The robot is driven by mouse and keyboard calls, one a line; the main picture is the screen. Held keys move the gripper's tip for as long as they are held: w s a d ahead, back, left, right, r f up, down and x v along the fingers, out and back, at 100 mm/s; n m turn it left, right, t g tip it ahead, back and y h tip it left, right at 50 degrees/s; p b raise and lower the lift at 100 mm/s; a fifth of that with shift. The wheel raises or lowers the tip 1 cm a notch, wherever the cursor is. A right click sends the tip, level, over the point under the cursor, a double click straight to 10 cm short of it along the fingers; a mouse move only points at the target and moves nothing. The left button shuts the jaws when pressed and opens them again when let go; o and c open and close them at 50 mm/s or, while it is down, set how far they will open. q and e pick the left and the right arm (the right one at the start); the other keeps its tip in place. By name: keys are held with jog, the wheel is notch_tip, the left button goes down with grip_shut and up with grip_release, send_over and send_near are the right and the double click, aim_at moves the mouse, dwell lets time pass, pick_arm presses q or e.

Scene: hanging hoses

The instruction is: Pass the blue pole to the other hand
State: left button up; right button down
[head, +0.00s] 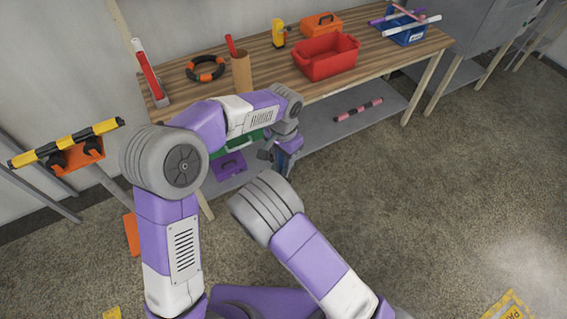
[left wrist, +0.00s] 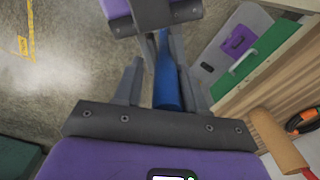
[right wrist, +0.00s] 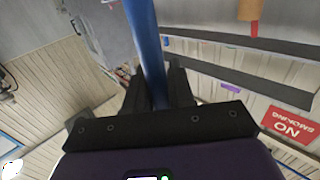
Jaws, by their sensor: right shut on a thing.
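The blue pole (left wrist: 166,85) lies between the fingers of my left gripper (left wrist: 162,72) in the left wrist view, with gaps showing beside it, so this gripper is open around it. My right gripper (left wrist: 163,42) faces it at the top of that view, its fingers on the pole's other end. In the right wrist view the pole (right wrist: 144,40) runs up from between the fingers of my right gripper (right wrist: 157,80), which is shut on it. In the head view my left gripper (head: 284,148) hangs before the bench; the pole and right gripper are mostly hidden there.
A wooden bench (head: 375,62) holds a red bin (head: 327,58), a cardboard tube (head: 241,72), a black-orange ring (head: 205,68) and a blue tray (head: 406,34). Its lower shelf (head: 378,112) holds a pink-black bar (head: 358,109).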

pick_arm(q)
jog(key=shift+o, duration=1.2)
notch_tip(320, 180, up, 12)
jog(key=shift+f, duration=0.15)
jog(key=w+a+f+n+t+h, duration=0.1)
jog(key=w+a+f+n, duration=0.15)
jog(key=f+n, duration=0.45)
jog(key=w+a+f+n+t+h, duration=0.15)
jog(key=w+f+n, duration=0.25)
jog(key=f, duration=0.7)
jog(key=a+f+n+t, duration=0.1)
jog(key=a+f+n, duration=0.7)
jog(key=a+f, duration=0.3)
jog(key=s+d+f+m+g, duration=0.1)
jog(key=s+d+f+m, duration=0.1)
jog(key=s, duration=0.7)
jog(key=s+d+f+m+g+h, duration=0.1)
jog(key=s+d+f+m, duration=0.2)
jog(key=s, duration=0.6)
jog(key=s+d+f+m+g, duration=0.1)
jog(key=s+d+f+m, duration=0.1)
jog(key=s, duration=0.8)
notch_tip(320, 180, down, 3)
jog(key=shift+d+r+m+h, duration=0.1)
jog(key=shift+d+m+h, duration=0.2)
jog(key=shift+m, duration=0.4)
